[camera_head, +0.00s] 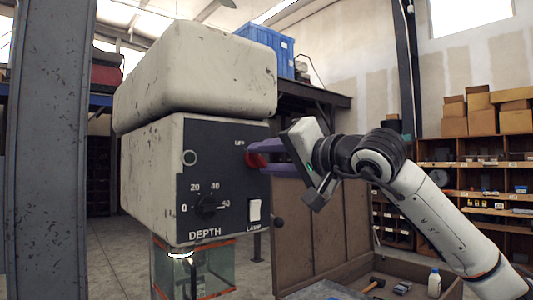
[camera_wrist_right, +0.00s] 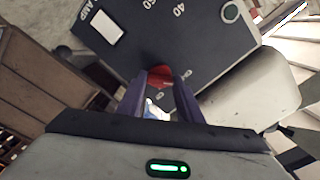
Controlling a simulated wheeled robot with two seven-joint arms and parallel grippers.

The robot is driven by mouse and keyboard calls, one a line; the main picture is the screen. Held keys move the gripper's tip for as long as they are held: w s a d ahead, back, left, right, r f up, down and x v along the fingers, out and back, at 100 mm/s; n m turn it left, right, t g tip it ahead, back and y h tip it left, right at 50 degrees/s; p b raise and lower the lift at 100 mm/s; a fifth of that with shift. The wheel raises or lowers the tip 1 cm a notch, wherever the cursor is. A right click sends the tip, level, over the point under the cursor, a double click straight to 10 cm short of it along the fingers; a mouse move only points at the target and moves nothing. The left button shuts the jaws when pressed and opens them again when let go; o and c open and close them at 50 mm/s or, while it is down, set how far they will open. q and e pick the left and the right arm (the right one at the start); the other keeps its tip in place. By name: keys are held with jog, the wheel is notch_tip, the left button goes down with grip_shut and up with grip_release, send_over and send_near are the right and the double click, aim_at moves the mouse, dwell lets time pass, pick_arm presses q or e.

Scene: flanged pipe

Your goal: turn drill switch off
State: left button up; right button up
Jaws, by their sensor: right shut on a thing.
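The drill head (camera_head: 151,165) is a worn off-white housing with a dark front panel (camera_head: 222,140). A red switch (camera_head: 255,159) sits at the panel's upper right, partly hidden by my fingers. My right gripper (camera_head: 260,157) reaches it from the right with its purple fingers. In the right wrist view the red switch (camera_wrist_right: 160,75) lies between the fingertips of the gripper (camera_wrist_right: 161,80), which are shut on it. The word beside the switch is partly legible, so I cannot tell the switch's setting. My left gripper is not in view.
The panel also has a black depth dial (camera_head: 207,207) and a white lamp switch (camera_head: 254,210). A clear guard (camera_head: 210,268) hangs below the head. A grey column (camera_head: 45,150) stands at left. Shelves with boxes (camera_head: 495,112) and a bench with a bottle (camera_head: 434,282) are at right.

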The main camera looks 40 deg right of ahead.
jog(key=shift+n, duration=0.7)
jog(key=o, duration=1.1)
jog(key=s, duration=0.3)
jog(key=s+b, duration=0.1)
jog(key=s, duration=0.3)
jog(key=s+b, duration=0.1)
jog(key=s, duration=0.2)
jog(key=shift+s+d, duration=0.15)
jog(key=shift+d, duration=0.25)
